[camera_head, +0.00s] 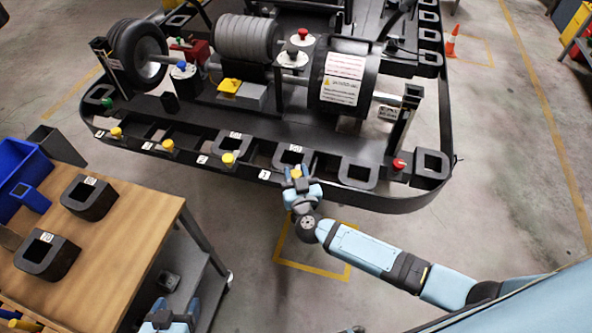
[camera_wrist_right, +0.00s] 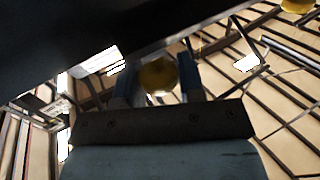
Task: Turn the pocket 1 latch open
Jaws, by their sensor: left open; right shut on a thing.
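My right gripper (camera_head: 297,177) is at the front rail of the kart stand (camera_head: 400,200), shut on a yellow latch knob (camera_head: 295,173), the rightmost in the row of yellow knobs. A small white label (camera_head: 264,175) sits just left of it; its number is too small to read surely. In the right wrist view the yellow knob (camera_wrist_right: 157,76) shows between my two fingers, and the latch's turn angle cannot be told. My left gripper (camera_head: 165,318) is open, low at the bottom edge, partly cut off and away from the rail.
Other yellow knobs (camera_head: 227,159) line the rail to the left, and a red knob (camera_head: 398,164) is at the right. Black blocks (camera_head: 90,197) lie on the wooden table (camera_head: 125,240) at left, beside a blue bin (camera_head: 22,165).

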